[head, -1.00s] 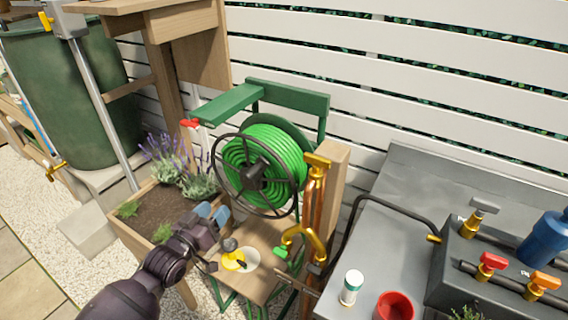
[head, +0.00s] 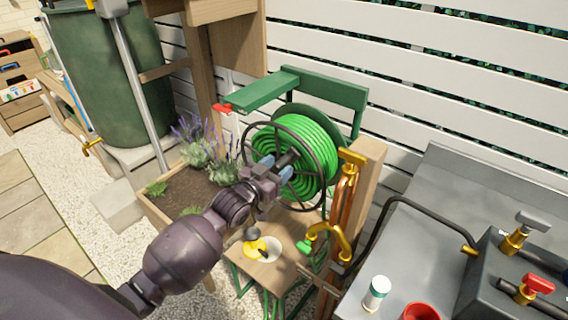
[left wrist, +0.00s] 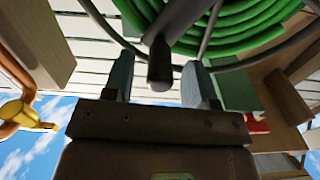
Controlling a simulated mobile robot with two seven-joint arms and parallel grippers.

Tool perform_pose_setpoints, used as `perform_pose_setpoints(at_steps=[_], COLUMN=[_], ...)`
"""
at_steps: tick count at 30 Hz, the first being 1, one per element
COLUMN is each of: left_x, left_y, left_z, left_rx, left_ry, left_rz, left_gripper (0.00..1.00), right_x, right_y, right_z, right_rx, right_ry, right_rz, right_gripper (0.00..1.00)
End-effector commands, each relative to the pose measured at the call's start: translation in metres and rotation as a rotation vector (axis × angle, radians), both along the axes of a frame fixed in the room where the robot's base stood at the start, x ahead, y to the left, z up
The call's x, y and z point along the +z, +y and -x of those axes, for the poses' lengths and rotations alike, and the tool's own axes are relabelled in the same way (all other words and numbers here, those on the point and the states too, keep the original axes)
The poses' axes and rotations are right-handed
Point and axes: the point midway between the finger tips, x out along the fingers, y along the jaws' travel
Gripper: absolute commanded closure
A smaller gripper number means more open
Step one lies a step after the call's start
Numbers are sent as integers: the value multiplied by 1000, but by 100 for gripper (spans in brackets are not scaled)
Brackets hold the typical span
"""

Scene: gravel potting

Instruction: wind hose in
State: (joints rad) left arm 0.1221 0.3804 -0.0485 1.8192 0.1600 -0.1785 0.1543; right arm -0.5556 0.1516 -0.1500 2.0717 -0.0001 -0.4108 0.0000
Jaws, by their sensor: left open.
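The green hose (head: 312,150) is coiled on a reel with a dark spoked wheel (head: 247,142) on its near side, under a green bracket (head: 335,88). My left gripper (head: 275,165) is at the front of this wheel, open. In the left wrist view, a dark crank handle (left wrist: 160,65) stands between the two open fingers (left wrist: 158,80), with gaps on both sides. The green coil (left wrist: 220,25) shows behind it. A green hose end fitting (head: 304,247) is by the brass tap pipe below the reel.
A wooden post with a brass tap (head: 350,157) stands close right of the reel. A planter (head: 175,187) with lavender is to the left. A small wooden stand below holds a yellow item (head: 256,248). A grey bench (head: 410,235) is at the right.

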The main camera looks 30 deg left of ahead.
Motion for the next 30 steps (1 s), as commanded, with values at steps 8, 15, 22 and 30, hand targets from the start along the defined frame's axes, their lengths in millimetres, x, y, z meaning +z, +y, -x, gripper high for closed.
perform_pose_setpoints(at_steps=[8,15,22,30], left_x=[-1,0,0,0], left_y=[-3,-4,-4,-4], left_z=[-24,-27,-26,-26], left_rx=[0,0,0,0], left_ry=[2,0,0,0], left_rz=[1,1,1,1], left_gripper=[48,48,68,100], right_x=[-4,-3,-3,-3], right_y=[3,2,0,-1], right_z=[1,1,2,2], right_rx=[-8,-7,-1,4], right_ry=[5,3,4,5], right_rz=[-9,-8,-1,5], right_gripper=[42,42,42,42])
